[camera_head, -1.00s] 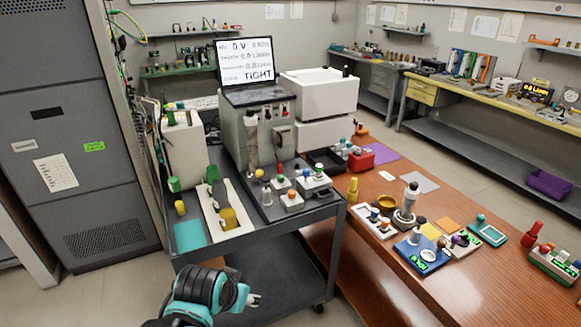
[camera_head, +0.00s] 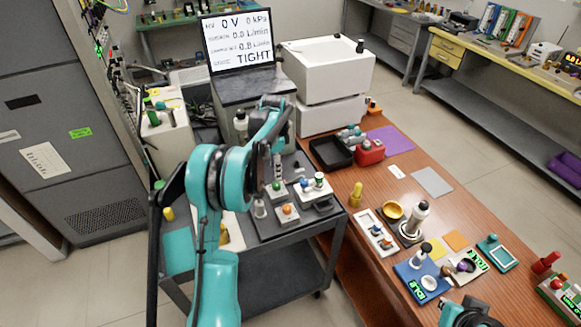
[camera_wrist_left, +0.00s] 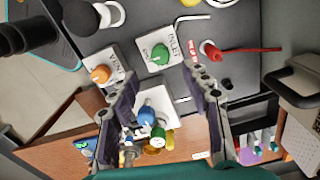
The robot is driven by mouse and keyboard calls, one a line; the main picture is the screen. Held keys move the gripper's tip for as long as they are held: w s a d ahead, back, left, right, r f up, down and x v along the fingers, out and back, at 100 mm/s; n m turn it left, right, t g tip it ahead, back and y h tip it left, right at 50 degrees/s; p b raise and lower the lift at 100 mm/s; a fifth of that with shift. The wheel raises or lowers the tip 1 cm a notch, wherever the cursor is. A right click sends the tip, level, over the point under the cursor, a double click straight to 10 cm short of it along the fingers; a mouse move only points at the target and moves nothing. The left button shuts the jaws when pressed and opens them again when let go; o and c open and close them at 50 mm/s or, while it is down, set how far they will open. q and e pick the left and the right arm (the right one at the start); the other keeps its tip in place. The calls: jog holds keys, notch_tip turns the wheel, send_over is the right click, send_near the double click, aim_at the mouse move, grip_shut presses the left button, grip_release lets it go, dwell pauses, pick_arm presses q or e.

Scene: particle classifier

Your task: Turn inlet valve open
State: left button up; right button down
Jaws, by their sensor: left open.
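The inlet valve is a green knob on a small white block marked INLET in the left wrist view (camera_wrist_left: 160,53). The green knob also shows on the cart in the head view (camera_head: 276,186). My left gripper (camera_head: 279,160) hangs over the cart, pointing down close to this knob. In the left wrist view its two dark fingers are wide apart and empty (camera_wrist_left: 156,84), with the green knob ahead of them, slightly beyond the tips. I see no contact with the knob. A teal and dark part of my right arm shows at the bottom right of the head view; its jaws are not clear.
An orange knob on a white block (camera_wrist_left: 99,74) is left of the inlet knob. A white box with a blue knob (camera_wrist_left: 145,115) lies between the fingers. A red tool (camera_wrist_left: 240,50) is at right. A screen (camera_head: 238,42) reads 0 V and TIGHT.

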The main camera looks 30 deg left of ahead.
aim_at(277, 183)
pick_arm(q)
jog(key=shift+w+f, duration=0.2)
jog(key=shift+f, duration=0.1)
notch_tip(277, 183, down, 7)
jog(key=shift+s+f+b, duration=0.15)
jog(key=shift+b, duration=0.8)
grip_shut()
